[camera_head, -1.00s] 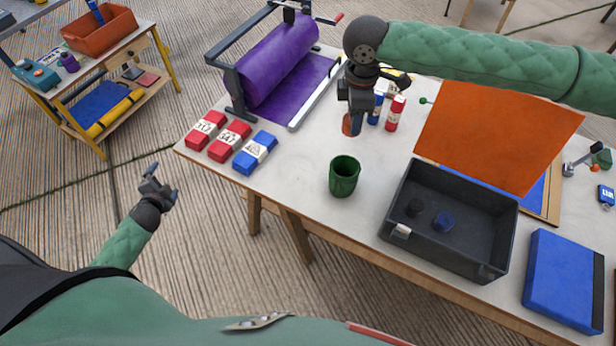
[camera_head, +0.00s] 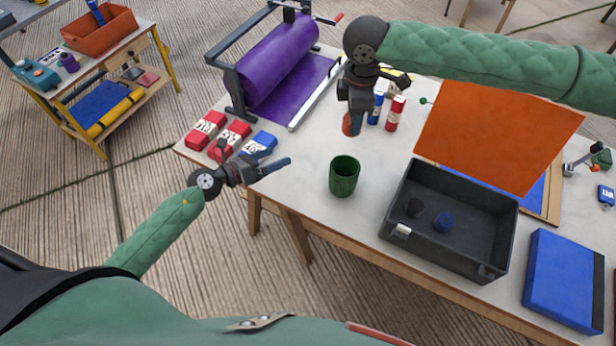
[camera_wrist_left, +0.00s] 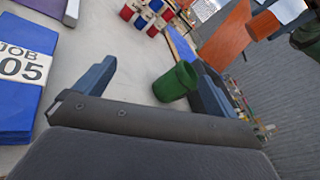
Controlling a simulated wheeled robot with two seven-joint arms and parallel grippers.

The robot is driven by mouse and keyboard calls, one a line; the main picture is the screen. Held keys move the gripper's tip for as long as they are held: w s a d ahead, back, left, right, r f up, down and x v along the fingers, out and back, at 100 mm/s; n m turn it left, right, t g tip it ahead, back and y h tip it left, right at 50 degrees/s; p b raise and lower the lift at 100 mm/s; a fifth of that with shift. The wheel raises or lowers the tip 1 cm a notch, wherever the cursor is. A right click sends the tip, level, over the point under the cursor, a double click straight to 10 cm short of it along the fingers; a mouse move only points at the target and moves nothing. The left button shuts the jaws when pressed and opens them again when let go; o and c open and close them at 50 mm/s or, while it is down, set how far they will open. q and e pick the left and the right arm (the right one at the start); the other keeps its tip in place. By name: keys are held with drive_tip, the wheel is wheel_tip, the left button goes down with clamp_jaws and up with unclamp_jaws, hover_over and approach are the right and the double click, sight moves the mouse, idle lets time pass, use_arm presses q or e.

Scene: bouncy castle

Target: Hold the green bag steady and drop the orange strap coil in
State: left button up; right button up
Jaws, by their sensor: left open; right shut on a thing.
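The green bag (camera_head: 344,176) stands upright and open-topped on the table near its front edge. It also shows in the left wrist view (camera_wrist_left: 176,83), ahead of my left gripper's fingers and apart from them. My left gripper (camera_head: 266,162) is open and empty, left of the bag, in front of the blue labelled pack. My right gripper (camera_head: 354,112) is shut on the orange strap coil (camera_head: 348,124) and holds it behind and above the bag. My right gripper's fingers partly hide the coil.
Two red packs (camera_head: 206,130) and a blue labelled pack (camera_head: 262,142) lie left of the bag. A dark grey crate (camera_head: 398,231) stands to its right. A purple roll (camera_head: 277,58) on a frame, and red and blue bottles (camera_head: 395,113), are further back.

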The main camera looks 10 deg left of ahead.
use_arm(q)
drive_tip(key=s+d+f+m+g, duration=0.2)
drive_tip(key=s+d+m+g, duration=0.15)
drive_tip(key=d+m, duration=0.55)
hover_over(344, 176)
drive_tip(key=s, duration=0.3)
drive_tip(key=shift+g+y, duration=0.4)
drive_tip(key=shift+g, duration=0.05)
wheel_tip(344, 176, down, 5)
drive_tip(key=shift+s+a+r, duration=0.1)
drive_tip(key=shift+s, duration=0.05)
drive_tip(key=c, duration=1.3)
use_arm(e)
wheel_tip(344, 176, down, 13)
idle(0.4)
drive_tip(key=o, duration=1.1)
